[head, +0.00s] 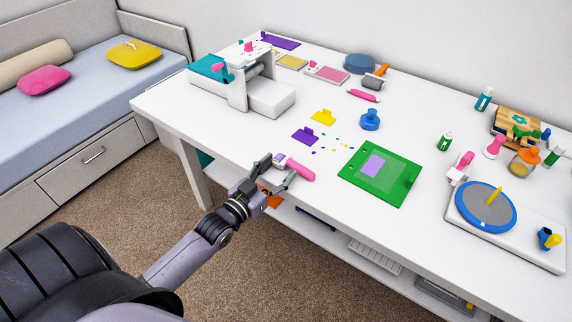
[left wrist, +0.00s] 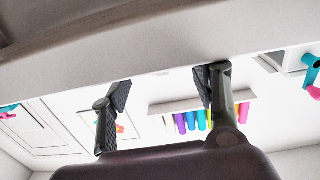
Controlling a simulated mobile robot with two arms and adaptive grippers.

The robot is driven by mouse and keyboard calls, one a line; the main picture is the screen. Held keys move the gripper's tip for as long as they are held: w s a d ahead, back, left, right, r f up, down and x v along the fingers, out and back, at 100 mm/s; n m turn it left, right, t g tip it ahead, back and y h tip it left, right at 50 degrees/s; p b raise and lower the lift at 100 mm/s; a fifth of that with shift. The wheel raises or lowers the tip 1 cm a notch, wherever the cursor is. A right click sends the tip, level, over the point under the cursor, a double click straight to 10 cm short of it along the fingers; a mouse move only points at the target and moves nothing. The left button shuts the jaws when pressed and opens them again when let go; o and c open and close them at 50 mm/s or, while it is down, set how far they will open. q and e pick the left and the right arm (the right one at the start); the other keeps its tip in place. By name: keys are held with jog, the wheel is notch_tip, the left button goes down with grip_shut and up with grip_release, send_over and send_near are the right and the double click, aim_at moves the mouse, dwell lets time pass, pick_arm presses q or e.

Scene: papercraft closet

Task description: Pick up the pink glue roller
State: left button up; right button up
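The pink glue roller (head: 300,171), a pink handle with a purple-and-white head, lies at the front edge of the white table (head: 225,140) in the head view. My left gripper (head: 276,170) is right beside it at that edge, its fingers spread and overlapping the roller's near side in the picture. The left wrist view shows the left gripper (left wrist: 165,88) open with wide empty space between its fingertips. The roller does not show in the wrist view. I cannot tell whether a finger touches it. My right gripper is not in view.
A white die-cutting machine (head: 268,97) stands at back left. A green mat (head: 398,188) lies right of the roller, with purple (head: 305,136) and yellow (head: 323,117) pieces behind. Another pink tool (head: 364,95) lies farther back. A shelf (head: 335,233) runs below the tabletop.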

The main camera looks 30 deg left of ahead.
pick_arm(q)
grip_shut()
dwell(0.5)
jog(key=shift+r, duration=0.1)
